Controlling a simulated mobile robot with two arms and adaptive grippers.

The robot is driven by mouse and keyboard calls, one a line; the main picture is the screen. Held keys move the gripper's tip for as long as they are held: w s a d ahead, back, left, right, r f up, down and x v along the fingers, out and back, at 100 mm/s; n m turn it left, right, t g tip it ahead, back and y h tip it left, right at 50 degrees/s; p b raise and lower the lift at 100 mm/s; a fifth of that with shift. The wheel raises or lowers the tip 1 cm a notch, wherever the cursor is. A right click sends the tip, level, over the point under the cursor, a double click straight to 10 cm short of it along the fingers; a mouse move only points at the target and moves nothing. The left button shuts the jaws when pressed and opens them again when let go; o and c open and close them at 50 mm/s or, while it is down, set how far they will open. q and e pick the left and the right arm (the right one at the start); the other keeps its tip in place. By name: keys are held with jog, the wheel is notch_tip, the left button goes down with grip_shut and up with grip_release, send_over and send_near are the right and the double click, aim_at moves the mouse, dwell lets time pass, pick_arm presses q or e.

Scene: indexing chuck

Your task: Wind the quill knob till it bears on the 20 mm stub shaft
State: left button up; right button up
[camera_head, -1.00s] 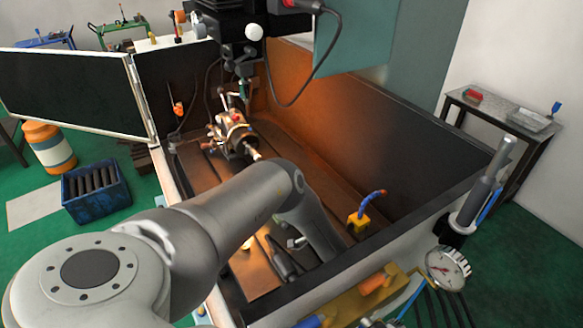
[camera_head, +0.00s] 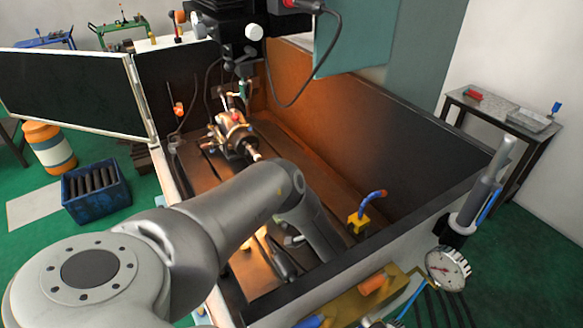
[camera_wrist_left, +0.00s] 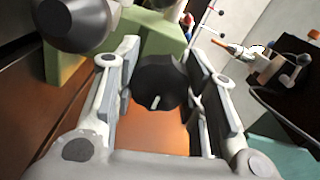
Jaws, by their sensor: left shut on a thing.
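The quill knob (camera_wrist_left: 160,88) is a black lobed knob with a white mark on its face, in the left wrist view. My left gripper (camera_wrist_left: 163,76) has a finger on each side of it and is shut on it. In the head view my left arm hides this gripper and the knob. The indexing chuck (camera_head: 230,128) sits on the machine bed. A short pale shaft (camera_head: 254,154), apparently the stub shaft, sticks out of it toward my arm. Its far end and any contact with the quill are hidden. My right gripper is not in view.
A green block (camera_wrist_left: 150,33) stands behind the knob. A black machine head (camera_head: 228,25) hangs over the chuck. The enclosure's dark wall (camera_head: 400,135) closes the right side. A blue hose on a yellow block (camera_head: 359,220) stands on the bed, right of my forearm.

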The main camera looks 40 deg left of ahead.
pick_arm(q)
jog(key=o, duration=1)
jog(key=shift+o, duration=0.2)
jog(key=v, duration=0.7)
jog(key=shift+d, duration=0.3)
jog(key=shift+s, duration=0.1)
